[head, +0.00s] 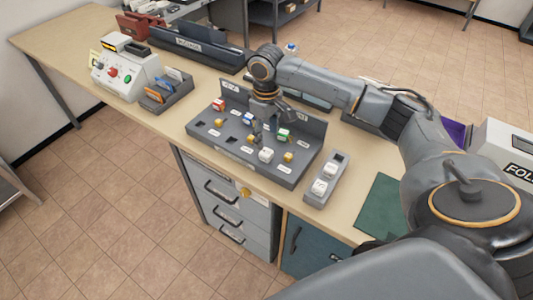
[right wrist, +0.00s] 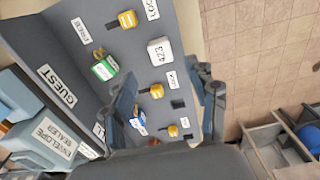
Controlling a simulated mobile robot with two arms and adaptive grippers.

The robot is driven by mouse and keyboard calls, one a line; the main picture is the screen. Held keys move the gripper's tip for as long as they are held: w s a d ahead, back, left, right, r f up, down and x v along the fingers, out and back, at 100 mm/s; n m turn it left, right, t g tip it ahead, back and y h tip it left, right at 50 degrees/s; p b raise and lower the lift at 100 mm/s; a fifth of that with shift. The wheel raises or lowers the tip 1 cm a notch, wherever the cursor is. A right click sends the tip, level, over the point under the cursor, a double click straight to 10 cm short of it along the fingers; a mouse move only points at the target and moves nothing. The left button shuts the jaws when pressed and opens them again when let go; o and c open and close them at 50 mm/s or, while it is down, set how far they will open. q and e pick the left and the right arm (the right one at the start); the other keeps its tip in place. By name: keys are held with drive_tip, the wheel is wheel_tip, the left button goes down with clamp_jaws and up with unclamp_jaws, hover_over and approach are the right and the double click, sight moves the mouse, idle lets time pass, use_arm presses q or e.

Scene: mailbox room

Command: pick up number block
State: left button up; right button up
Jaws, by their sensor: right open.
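A white number block (right wrist: 160,52) marked 423 sits on the grey panel in the right wrist view, ahead of my fingers. In the head view a white block (head: 266,155) stands near the front edge of the grey rack (head: 235,157). My right gripper (head: 270,128) points down over the rack, behind that block. In the right wrist view its two fingers (right wrist: 168,90) are apart, with no block gripped between them. A green block (right wrist: 104,67), a blue-and-white block (right wrist: 138,120) and several yellow pieces (right wrist: 127,19) sit around it. My left gripper is not in view.
A small holder (head: 311,197) with white blocks lies right of the rack. A green mat (head: 385,210) is farther right. A card holder (head: 168,95) and a white box with buttons (head: 122,75) stand to the left. The front desk edge is close.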

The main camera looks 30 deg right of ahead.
sight(267, 152)
drive_tip(key=shift+f, duration=0.75)
wheel_tip(267, 152, down, 4)
drive_tip(key=shift+s+f+p, duration=0.1)
drive_tip(key=shift+p, duration=0.8)
drive_tip(key=shift+f, duration=0.55)
drive_tip(key=c, duration=1)
